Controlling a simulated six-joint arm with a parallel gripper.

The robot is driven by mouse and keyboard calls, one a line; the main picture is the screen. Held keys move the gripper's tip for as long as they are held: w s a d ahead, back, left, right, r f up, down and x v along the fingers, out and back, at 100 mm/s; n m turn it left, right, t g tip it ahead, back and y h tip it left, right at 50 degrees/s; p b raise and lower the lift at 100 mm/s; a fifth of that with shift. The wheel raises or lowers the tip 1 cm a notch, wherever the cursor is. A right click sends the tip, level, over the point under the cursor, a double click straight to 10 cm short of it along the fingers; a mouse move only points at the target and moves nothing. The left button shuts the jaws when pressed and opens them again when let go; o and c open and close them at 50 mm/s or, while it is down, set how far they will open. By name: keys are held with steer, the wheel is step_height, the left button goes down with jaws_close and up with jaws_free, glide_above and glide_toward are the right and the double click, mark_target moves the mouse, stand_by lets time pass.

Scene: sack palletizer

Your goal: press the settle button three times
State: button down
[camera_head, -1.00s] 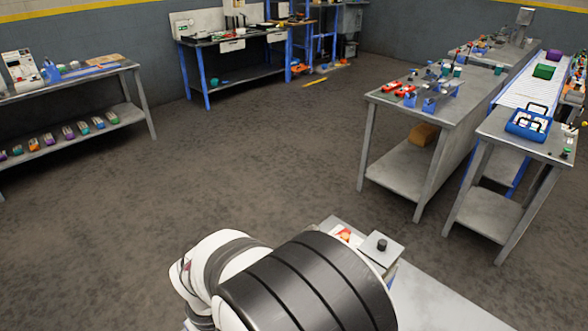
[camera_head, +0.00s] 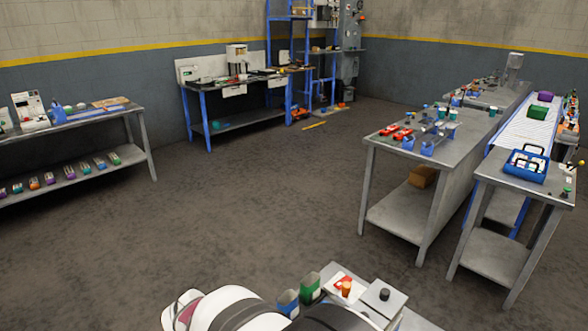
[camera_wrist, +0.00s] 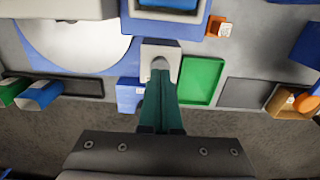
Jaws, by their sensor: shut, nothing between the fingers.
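In the wrist view, a small pale block (camera_wrist: 154,49) carries a rounded grey knob (camera_wrist: 160,63), which looks like a button; no label can be read. My gripper (camera_wrist: 161,76) is shut and empty, its dark green fingers together. The fingertips overlap the knob's near side in the picture; I cannot tell whether they touch it. My arm fills the bottom centre there, and my gripper is hidden.
Around the block in the wrist view are a green tray (camera_wrist: 203,80), a blue box (camera_wrist: 129,94), a dark panel (camera_wrist: 244,92) and a large white disc (camera_wrist: 78,42). The head view shows benches, a conveyor (camera_head: 524,124) and open floor (camera_head: 250,210).

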step_height(320, 180, up, 7)
stand_by(0.5)
steer(key=s+d+r+m, duration=0.1)
steer(key=d+m, duration=0.1)
steer(key=d, duration=0.2)
steer(key=s+d+r+m, duration=0.1)
steer(key=s+d+m, duration=0.1)
steer(key=d, duration=0.2)
steer(key=s+d+r+m, duration=0.1)
steer(key=d+m, duration=0.2)
steer(key=d, duration=0.1)
steer(key=shift+s+d+r+y, duration=0.3)
steer(key=shift+d+r+y, duration=0.05)
steer(key=shift+y, duration=0.05)
steer(key=s+d+f+m+y, duration=0.1)
steer(key=s+d+m, duration=0.5)
steer(key=s, duration=0.3)
steer(key=shift+s+d+m, duration=0.3)
steer(key=shift+s+m, duration=0.05)
steer(key=shift+m, duration=0.45)
